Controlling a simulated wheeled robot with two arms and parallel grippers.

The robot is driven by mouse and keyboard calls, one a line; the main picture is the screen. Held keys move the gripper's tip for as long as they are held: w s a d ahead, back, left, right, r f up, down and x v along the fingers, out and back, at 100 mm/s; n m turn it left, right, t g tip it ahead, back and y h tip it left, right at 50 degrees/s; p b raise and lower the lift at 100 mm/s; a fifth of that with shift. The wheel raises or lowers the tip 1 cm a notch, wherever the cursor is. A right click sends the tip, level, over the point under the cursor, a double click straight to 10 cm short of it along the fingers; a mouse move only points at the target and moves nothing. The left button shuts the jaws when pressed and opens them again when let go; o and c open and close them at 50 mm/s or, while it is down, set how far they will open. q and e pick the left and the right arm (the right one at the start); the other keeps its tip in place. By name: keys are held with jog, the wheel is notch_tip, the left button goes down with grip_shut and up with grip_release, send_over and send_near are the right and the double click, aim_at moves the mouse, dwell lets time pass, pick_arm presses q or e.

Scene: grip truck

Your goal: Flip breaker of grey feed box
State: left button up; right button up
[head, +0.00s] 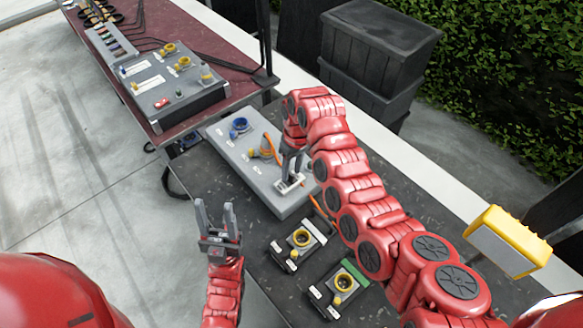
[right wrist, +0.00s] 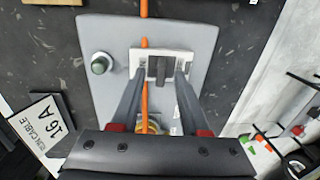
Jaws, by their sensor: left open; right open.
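The grey feed box (head: 243,165) lies on the dark table in the head view, with a blue socket and an orange-yellow connector on top. Its breaker is a white plate (head: 290,184) with a dark lever, clearer in the right wrist view as the breaker lever (right wrist: 160,69). My right gripper (head: 292,172) is over the breaker; in the right wrist view its open fingers (right wrist: 160,77) stand either side of the lever, with gaps visible. I cannot tell whether the fingertips touch the plate. My left gripper (head: 215,208) is open and empty, left of the table.
An orange cable (right wrist: 144,100) runs across the feed box beside the lever. Two black boxes with yellow sockets (head: 300,240) lie in front. Another grey panel (head: 150,82) sits on the red table; dark crates (head: 370,55) stand behind.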

jog(key=shift+s+f, duration=0.1)
jog(key=shift+f, duration=0.2)
grip_shut()
jog(key=b, duration=0.3)
jog(key=f+g+y+b, duration=0.1)
jog(key=b, duration=0.3)
jog(key=shift+w+d, duration=0.3)
jog(key=shift+d, duration=0.1)
jog(key=shift+w+r+g+y+b, duration=0.1)
jog(key=shift+g+y+b, duration=0.4)
jog(key=shift+b, duration=0.1)
jog(key=shift+r, duration=0.15)
